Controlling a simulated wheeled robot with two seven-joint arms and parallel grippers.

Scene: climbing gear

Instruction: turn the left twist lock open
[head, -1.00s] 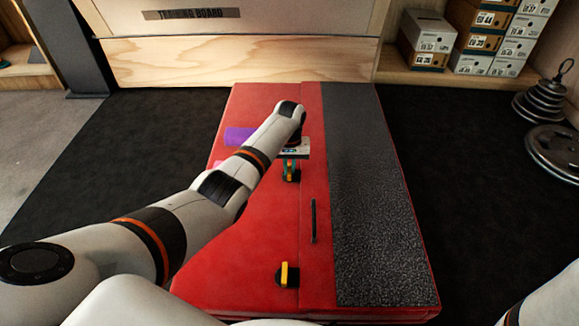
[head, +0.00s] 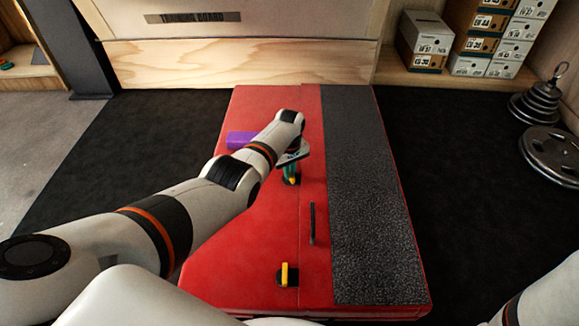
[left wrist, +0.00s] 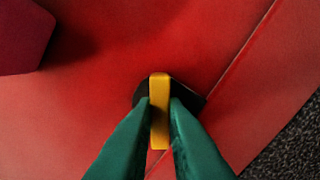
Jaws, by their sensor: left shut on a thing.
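A red crash pad (head: 245,225) lies on the floor with a seam running along it. Two twist locks sit on the seam. The far twist lock (left wrist: 159,110) has a yellow handle on a black base. My left gripper (left wrist: 159,118), with green fingers, is shut on that handle; in the head view the left gripper (head: 290,172) points down at the pad. In the left wrist view the handle stands at an angle to the seam. The near twist lock (head: 287,274) is untouched, its yellow handle lined up roughly with the seam. My right gripper is out of view.
A purple block (head: 241,139) lies on the pad left of my left wrist. A grey textured strip (head: 365,200) covers the pad's right side. Weight plates (head: 551,155) and shoe boxes (head: 470,40) stand off to the right.

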